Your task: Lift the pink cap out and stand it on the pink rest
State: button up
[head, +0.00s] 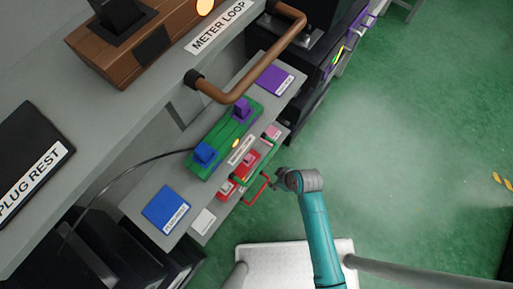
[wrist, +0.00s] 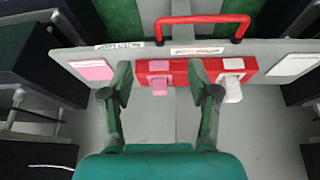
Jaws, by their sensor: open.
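The pink cap (head: 249,158) sits on a red block (head: 239,176), beside a white cap (head: 226,188). The pink cap (wrist: 161,86) also shows in the wrist view, on the red block's face. The pink rest (wrist: 91,69) is a flat pink pad left of the red block; in the head view the pink rest (head: 272,132) lies beyond the block's upper end. My gripper (wrist: 160,76) is open and empty, its fingers appearing on either side of the pink cap in the wrist view. Whether they touch it or how far off it is, I cannot tell. In the head view the fingers are hardly visible.
A red handle (wrist: 205,20) stands out beside the red block. The white cap (wrist: 232,88) is close to my right finger. A green block (head: 222,138) with blue and purple caps is behind. A brown rail (head: 255,84) stands farther up. Open green floor (head: 420,130) lies right.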

jog(key=w, duration=0.2)
send_over(248, 157)
jog(key=s+d, duration=0.1)
jog(key=d, duration=0.1)
jog(key=shift+s+a+g, duration=0.15)
jog(key=shift+a+g, duration=0.05)
jog(key=shift+g, duration=0.1)
jog(key=shift+x, duration=2.55)
jog(key=c, duration=1.1)
